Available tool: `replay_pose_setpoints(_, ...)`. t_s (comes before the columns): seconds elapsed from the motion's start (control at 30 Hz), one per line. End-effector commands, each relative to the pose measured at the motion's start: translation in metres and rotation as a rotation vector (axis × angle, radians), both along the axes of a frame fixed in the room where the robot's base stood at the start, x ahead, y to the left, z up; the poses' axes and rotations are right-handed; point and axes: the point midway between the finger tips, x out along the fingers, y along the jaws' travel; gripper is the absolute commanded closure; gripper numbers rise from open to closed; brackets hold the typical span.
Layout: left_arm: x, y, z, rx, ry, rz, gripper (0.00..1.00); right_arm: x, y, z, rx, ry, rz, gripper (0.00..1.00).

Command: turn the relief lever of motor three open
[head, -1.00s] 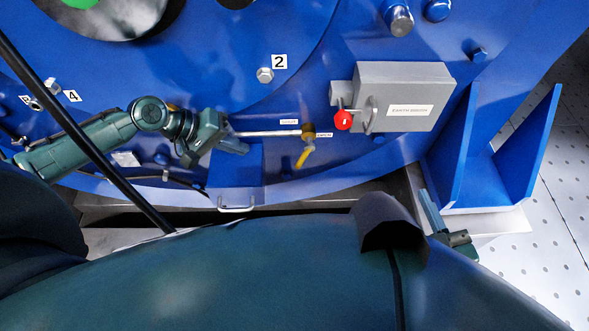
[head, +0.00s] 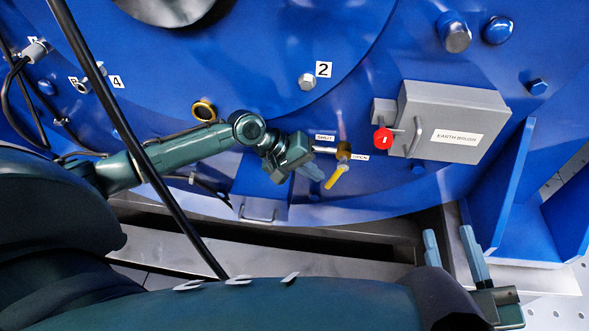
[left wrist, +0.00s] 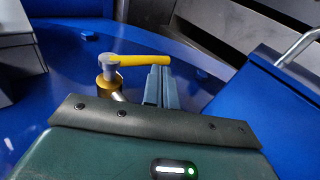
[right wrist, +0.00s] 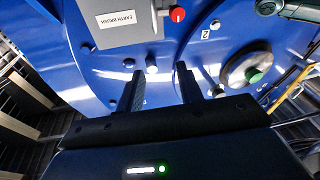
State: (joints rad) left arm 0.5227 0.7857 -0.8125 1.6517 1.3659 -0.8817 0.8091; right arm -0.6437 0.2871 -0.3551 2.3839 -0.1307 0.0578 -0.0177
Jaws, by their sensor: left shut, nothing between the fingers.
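The yellow relief lever (head: 336,177) hangs down and slightly left from its brass hub (head: 344,151), between the SHUT label (head: 325,138) and the OPEN label (head: 360,157). The left wrist view also shows the yellow lever (left wrist: 145,60) and hub (left wrist: 108,88). My left gripper (head: 313,172) is shut and empty, just left of the lever. In the left wrist view its fingertips (left wrist: 160,70) are close by the lever's free end; I cannot tell whether they touch. My right gripper (head: 455,240) is open and empty, low and right, away from the lever; its fingers (right wrist: 157,68) stand apart.
A grey earth brush box (head: 455,120) with a red knob (head: 383,139) is right of the lever. A blue block with a handle (head: 258,212) lies below my left gripper. A plate marked 2 (head: 323,70) is above. A black cable (head: 145,150) crosses the view.

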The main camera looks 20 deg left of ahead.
Motion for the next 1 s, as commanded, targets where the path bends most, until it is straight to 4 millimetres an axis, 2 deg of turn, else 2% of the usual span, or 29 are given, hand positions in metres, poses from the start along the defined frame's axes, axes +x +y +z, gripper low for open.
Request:
replay_pose_setpoints(0.2,0.006,-0.011,-0.005,0.002,0.001,0.001,1.0,0.0,0.001,-0.001,0.018,0.002,0.007,0.64)
replay_pose_setpoints(0.53,0.006,-0.012,-0.005,-0.001,0.001,0.001,1.0,0.0,0.002,-0.001,0.021,0.003,0.008,0.64)
replay_pose_setpoints(0.7,0.006,-0.015,-0.013,-0.087,-0.016,0.002,1.0,0.0,0.002,-0.004,0.03,0.004,0.01,0.64)
replay_pose_setpoints(0.8,0.008,-0.02,-0.01,-0.122,-0.029,0.004,1.0,0.001,0.002,0.014,0.013,-0.009,0.008,0.64)
replay_pose_setpoints(1.0,0.01,-0.025,-0.019,-0.118,-0.031,0.002,1.0,-0.001,-0.002,0.004,-0.036,-0.002,-0.009,0.64)
